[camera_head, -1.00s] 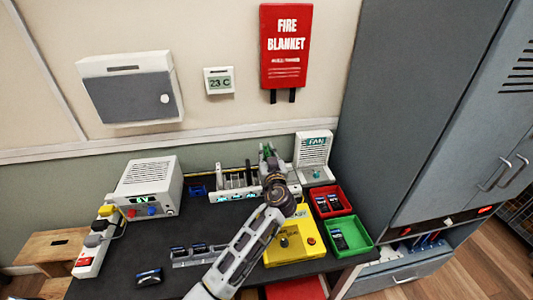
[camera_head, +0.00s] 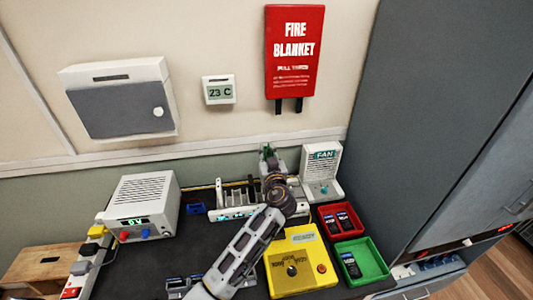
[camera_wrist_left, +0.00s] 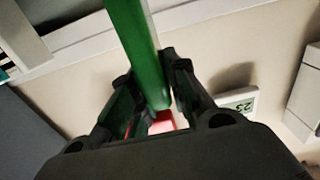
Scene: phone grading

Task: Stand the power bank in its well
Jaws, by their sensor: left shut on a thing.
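A green, slab-like thing, which seems to be the power bank (camera_wrist_left: 135,45), is in the jaws of my left gripper (camera_wrist_left: 150,105) in the left wrist view. The gripper is shut on it, and it sticks out beyond the fingertips. In the head view, my left gripper (camera_head: 268,160) is at the back of the table, at the right end of a white slotted rack (camera_head: 238,212). The gripper and wrist hide part of the rack, and I cannot tell which part is the well or whether the power bank touches it. My right gripper is not in view.
A white fan unit (camera_head: 322,172) stands close right of the gripper. A yellow tester (camera_head: 303,272), a red bin (camera_head: 325,225) and a green bin (camera_head: 376,268) lie in front of it. A white power supply (camera_head: 143,205) and a power strip (camera_head: 82,270) stand left.

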